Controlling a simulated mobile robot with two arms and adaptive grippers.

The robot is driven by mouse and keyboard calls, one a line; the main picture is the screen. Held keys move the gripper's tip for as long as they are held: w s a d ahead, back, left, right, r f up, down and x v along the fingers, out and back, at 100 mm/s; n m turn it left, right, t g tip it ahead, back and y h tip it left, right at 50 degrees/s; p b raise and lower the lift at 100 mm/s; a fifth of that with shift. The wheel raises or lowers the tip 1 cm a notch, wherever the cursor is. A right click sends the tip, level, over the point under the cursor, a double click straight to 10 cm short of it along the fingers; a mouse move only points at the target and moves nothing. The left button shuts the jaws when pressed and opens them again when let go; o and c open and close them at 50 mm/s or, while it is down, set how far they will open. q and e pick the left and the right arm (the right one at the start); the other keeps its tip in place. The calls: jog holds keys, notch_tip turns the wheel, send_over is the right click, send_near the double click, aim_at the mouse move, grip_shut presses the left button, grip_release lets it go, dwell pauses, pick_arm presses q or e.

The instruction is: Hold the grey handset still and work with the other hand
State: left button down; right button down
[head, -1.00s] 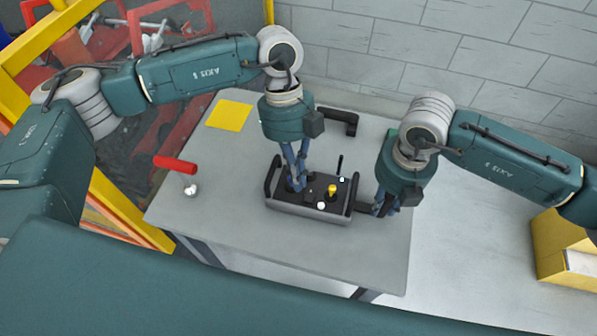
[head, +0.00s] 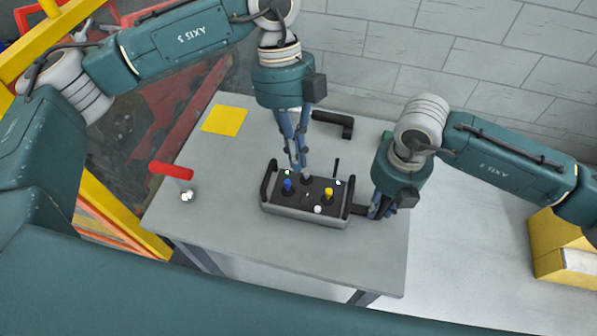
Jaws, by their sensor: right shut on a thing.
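The grey handset (head: 300,214) lies on the table, with a black top panel and black side handles. A blue knob (head: 287,185), a yellow knob (head: 328,194) and a white knob (head: 318,209) show on it, with a small green spot behind the blue knob. My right gripper (head: 376,211) is shut on the handset at its right end; the exact contact is partly hidden. My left gripper (head: 298,169) points down over the panel's back middle, close to a dark control. Its fingertips are near each other, and whether they grip anything is unclear.
The grey table (head: 240,245) carries a red-handled lever (head: 172,171) at left, a yellow sheet (head: 224,120) and a black bracket (head: 333,121) behind the handset. A yellow bin (head: 562,235) stands at right. A block wall (head: 460,55) is behind. The table's front is clear.

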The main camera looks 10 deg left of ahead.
dwell(0.4)
jog(key=c, duration=1.4)
grip_release()
jog(key=shift+c, duration=0.2)
jog(key=shift+r, duration=0.1)
